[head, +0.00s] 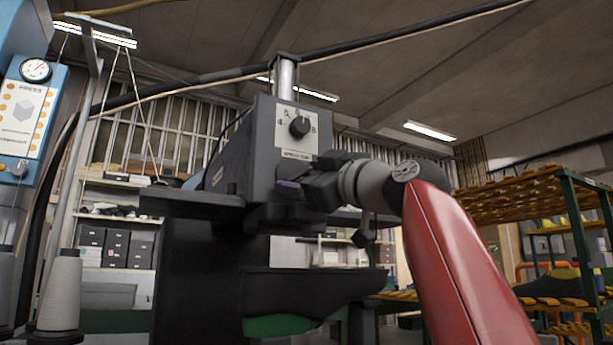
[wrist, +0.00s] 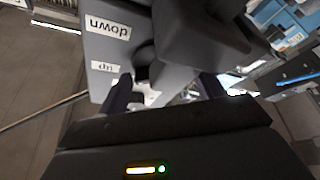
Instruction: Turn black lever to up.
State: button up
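A dark grey machine (head: 265,145) stands in the middle of the head view, with my gripper (head: 308,180) against its lower front right side. In the wrist view two white labels, upside down, read "down" (wrist: 108,26) and apparently "up" (wrist: 105,67). A black rounded part (wrist: 146,55), probably the black lever, sticks out beside the labels. My gripper shows in the wrist view (wrist: 165,88) with its two dark fingers wide apart, the black part between or just beyond them. Contact cannot be told. The lever is hidden behind my gripper in the head view.
A knob (head: 299,126) on a light plate is on the machine's front face. A blue press (head: 25,115) with a gauge and a thread cone (head: 61,290) stand at left. A rack with yellow shelves (head: 530,200) is at right. Dark plates project from the machine's sides.

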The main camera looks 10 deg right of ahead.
jog(key=b+v, duration=0.4)
jog(key=v, duration=0.3)
jog(key=shift+s+d+f, duration=0.2)
jog(key=shift+s+d, duration=0.05)
jog(key=shift+s, duration=0.05)
dwell(0.4)
